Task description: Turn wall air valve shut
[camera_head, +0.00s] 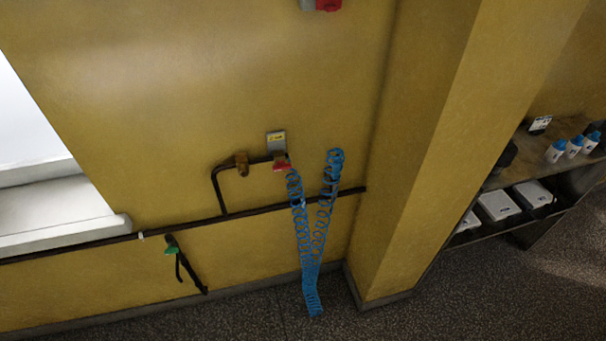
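A small wall valve with a red part (281,165) sits on the yellow wall at the end of a dark bent pipe (217,187). A brass-coloured fitting (242,164) is on the same pipe, to its left. A grey plate with a yellow label (277,141) is just above the red part. A coiled blue hose (298,205) hangs down from beside the red part and loops back up at the right. The exact position of the valve's handle is too small to tell. Neither of my grippers is in view.
A dark pipe (100,241) runs along the wall, with a green-handled fitting (171,251) below it. A yellow pillar (440,150) stands to the right. Beyond it are shelves with white boxes (497,205) and bottles (556,151). The speckled floor (430,312) in front is clear.

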